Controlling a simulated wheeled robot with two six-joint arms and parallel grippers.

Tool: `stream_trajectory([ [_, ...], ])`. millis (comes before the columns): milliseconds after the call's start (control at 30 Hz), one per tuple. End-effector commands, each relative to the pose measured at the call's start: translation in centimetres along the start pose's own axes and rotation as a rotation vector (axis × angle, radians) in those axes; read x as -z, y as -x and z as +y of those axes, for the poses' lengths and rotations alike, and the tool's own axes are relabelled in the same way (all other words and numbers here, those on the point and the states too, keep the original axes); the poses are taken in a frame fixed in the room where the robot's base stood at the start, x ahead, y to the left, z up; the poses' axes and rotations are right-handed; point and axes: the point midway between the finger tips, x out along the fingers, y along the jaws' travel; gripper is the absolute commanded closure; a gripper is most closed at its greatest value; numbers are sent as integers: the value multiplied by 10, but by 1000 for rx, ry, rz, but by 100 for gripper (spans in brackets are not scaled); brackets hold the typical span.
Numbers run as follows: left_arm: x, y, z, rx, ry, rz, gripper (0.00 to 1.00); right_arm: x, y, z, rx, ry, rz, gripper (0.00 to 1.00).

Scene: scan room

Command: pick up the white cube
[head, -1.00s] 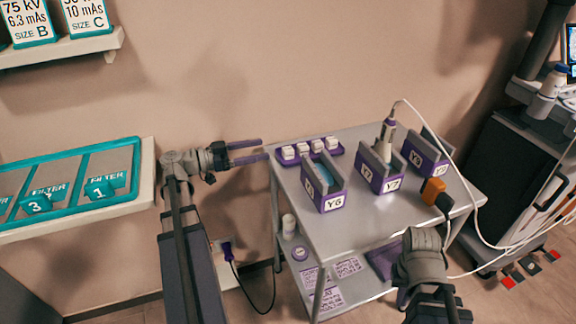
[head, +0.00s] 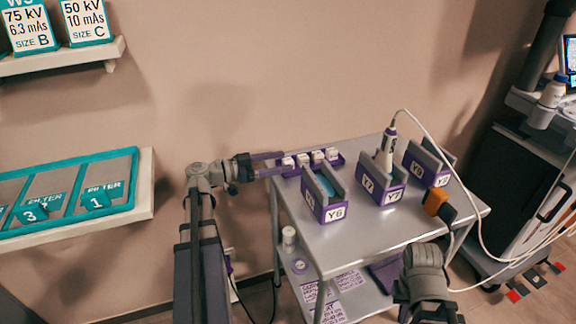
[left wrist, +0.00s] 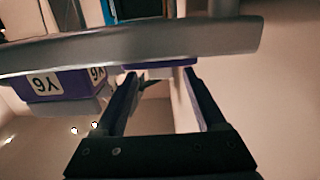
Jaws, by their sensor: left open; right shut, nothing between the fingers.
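Several white cubes sit in a row in a purple tray (head: 292,174) at the back left of the metal cart. My left gripper (head: 285,162) is open, with its purple fingers reaching in from the left at the tray's left end. In the head view the leftmost white cube (head: 288,163) appears at the fingertips. Whether it lies between them or they touch it is unclear. In the left wrist view the open fingers (left wrist: 160,74) point toward the purple tray (left wrist: 153,64); no cube shows clearly there. My right arm is low at the right; its fingers are not visible.
The cart (head: 345,237) carries a Y6 holder (head: 333,214) close to the tray, a Y7 holder with a corded probe (head: 385,152), another holder (head: 425,170) and an orange item (head: 436,202). A filter shelf (head: 148,185) is left of my left arm.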

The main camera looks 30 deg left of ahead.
Motion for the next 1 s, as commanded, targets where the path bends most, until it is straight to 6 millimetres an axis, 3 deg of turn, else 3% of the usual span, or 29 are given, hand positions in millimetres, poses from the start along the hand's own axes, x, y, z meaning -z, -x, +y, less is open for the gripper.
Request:
stream_trajectory([
  [133, 0, -12, 0, 0, 0, 0, 28, 0, 0, 0, 0, 0, 0, 100],
  [400, 0, -13, -1, 1, 0, 0, 29, 0, 0, 0, 0, 0, 0, 100],
  [1000, 0, -13, -1, 1, 0, 0, 96, 0, 0, 0, 0, 0, 0, 100],
])
